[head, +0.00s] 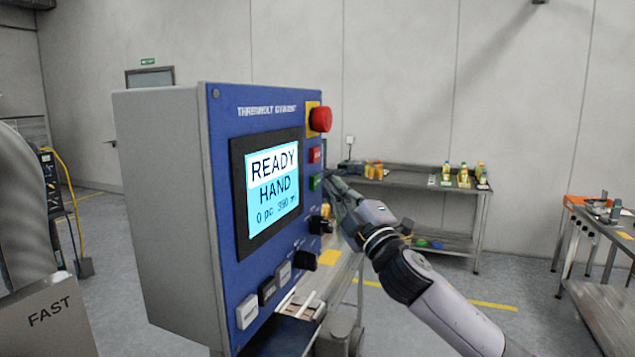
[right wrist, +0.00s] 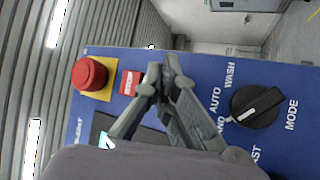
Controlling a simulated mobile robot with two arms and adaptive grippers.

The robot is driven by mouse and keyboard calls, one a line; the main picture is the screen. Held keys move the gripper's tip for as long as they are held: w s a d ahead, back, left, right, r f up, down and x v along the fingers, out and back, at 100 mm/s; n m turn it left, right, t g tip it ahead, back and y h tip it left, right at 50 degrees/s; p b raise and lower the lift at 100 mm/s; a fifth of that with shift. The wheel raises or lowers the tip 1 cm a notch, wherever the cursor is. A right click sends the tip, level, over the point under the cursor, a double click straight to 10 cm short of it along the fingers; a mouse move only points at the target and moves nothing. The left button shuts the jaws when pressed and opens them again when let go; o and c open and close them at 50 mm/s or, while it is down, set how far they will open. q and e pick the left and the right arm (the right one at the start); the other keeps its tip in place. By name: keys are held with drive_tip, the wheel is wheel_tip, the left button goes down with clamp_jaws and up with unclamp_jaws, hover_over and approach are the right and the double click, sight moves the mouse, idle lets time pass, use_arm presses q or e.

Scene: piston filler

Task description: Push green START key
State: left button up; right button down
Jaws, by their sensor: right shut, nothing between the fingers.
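The green START key (head: 315,182) is on the right side of the blue control panel (head: 226,190), just below a red key (head: 315,155). My right gripper (head: 329,183) has its fingertips close to the green key's right edge; I cannot tell whether they touch it. In the right wrist view my right gripper (right wrist: 162,76) is shut and empty, its tips beside the red STOP key (right wrist: 130,83). The green key is not visible there, probably hidden behind the fingers. The screen (head: 272,190) reads READY, HAND. My left gripper is not in view.
A red emergency stop button (head: 320,119) stands out above the keys; it also shows in the right wrist view (right wrist: 90,74). A black mode knob (right wrist: 258,106) is close to my right fingers. A bench with bottles (head: 420,180) stands well behind.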

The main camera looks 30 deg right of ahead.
drive_tip(key=shift+w+a, duration=0.2)
